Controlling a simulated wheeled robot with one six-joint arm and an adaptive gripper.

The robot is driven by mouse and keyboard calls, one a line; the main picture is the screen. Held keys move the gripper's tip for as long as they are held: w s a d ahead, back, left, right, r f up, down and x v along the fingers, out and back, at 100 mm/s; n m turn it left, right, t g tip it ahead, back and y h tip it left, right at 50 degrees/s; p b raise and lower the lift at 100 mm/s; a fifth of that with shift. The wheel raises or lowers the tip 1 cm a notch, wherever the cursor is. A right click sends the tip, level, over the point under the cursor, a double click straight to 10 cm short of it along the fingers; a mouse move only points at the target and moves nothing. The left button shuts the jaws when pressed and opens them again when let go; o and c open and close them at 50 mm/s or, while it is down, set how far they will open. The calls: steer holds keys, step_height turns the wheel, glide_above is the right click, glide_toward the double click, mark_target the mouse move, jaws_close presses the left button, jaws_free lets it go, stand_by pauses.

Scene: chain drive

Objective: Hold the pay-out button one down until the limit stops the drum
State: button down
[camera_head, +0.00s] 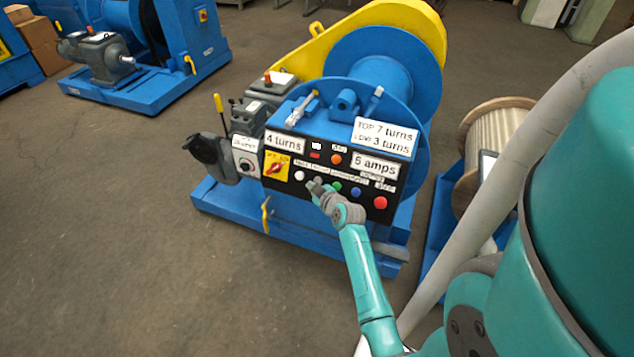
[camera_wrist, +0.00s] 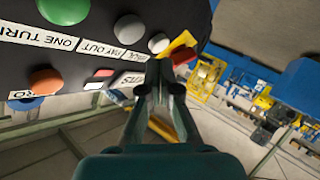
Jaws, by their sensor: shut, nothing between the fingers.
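The black control panel (camera_head: 345,207) on the blue winch carries a row of buttons. In the wrist view the grey button (camera_wrist: 129,28) lines up with the "PAY OUT" label (camera_wrist: 98,47), between a white button (camera_wrist: 158,43) and a green button (camera_wrist: 64,10). My gripper (camera_head: 317,184) is shut and empty in front of the panel, between the white and green buttons, and covers the grey one in the head view. In the wrist view my fingertips (camera_wrist: 158,72) lie just below the white button; contact with any button cannot be told. The blue drum (camera_head: 365,62) stands behind the panel.
A blue button (camera_head: 355,191) and a red button (camera_head: 380,202) sit right of the green one. A wooden cable reel (camera_head: 485,140) stands right.

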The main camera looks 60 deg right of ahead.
steer(key=shift+s+a+r, duration=0.1)
steer(key=shift+a+r, duration=0.25)
steer(key=shift+a, duration=0.35)
steer(key=shift+s+a+r, duration=0.1)
steer(key=shift+a+r, duration=0.2)
steer(key=shift+a, duration=0.35)
steer(key=s+a+f+t+y, duration=0.1)
steer(key=s+a, duration=0.3)
steer(key=a, duration=0.5)
steer(key=s+a+f+y, duration=0.1)
steer(key=s+a, duration=0.2)
steer(key=a, duration=0.7)
steer(key=s+a+f+t, duration=0.1)
steer(key=s+a, duration=0.3)
steer(key=a, duration=0.5)
steer(key=s+a+r+n+t+y, duration=0.1)
steer(key=s+a+r+y, duration=0.4)
steer(key=s+a+r, duration=1)
steer(key=s, duration=0.3)
steer(key=shift+s+r+t+y, duration=0.3)
steer(key=shift+s+r+y, duration=0.05)
steer(key=shift+y, duration=0.05)
